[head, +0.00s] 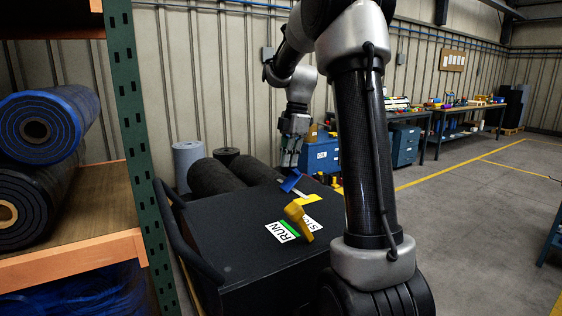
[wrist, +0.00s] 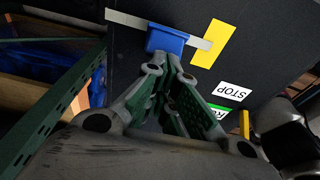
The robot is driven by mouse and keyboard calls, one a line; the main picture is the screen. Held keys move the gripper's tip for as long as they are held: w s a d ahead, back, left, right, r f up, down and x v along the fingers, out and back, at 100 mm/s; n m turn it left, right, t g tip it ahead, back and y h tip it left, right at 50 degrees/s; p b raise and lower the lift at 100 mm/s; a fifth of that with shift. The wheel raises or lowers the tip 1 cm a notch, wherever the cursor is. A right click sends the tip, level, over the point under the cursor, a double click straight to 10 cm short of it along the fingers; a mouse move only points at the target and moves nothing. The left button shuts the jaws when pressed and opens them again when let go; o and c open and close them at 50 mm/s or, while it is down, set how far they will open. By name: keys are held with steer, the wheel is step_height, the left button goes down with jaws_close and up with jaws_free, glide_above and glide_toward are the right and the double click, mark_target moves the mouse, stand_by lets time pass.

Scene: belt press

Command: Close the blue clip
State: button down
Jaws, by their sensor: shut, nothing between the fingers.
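The blue clip (head: 291,181) sits on the top of the black press, at the end of a pale strip, and its blue plate looks tilted up from the surface. In the wrist view the blue clip (wrist: 167,40) lies across the grey metal strip (wrist: 130,20), just beyond my fingertips. My gripper (head: 291,160) is above and behind the clip in the head view. In the wrist view my gripper (wrist: 172,58) is shut and empty, its tips overlapping the clip's near edge; I cannot tell whether they touch it.
A yellow lever (head: 299,217) stands on the press by the RUN label (head: 281,232) and the STOP label (head: 312,225). A shelf with rolls (head: 40,125) stands close at left. Open floor (head: 470,220) lies at right.

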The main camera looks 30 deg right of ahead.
steer(key=d+y, duration=0.1)
steer(key=d+f+y, duration=0.1)
steer(key=y, duration=0.1)
steer(key=shift+d, duration=0.35)
steer(key=shift+d+f+y, duration=0.4)
steer(key=shift+d+y, duration=0.2)
steer(key=shift+y, duration=0.15)
steer(key=shift+d+f+y, duration=0.35)
steer(key=shift+d+y, duration=0.2)
steer(key=shift+y, duration=0.2)
steer(key=shift+r, duration=0.1)
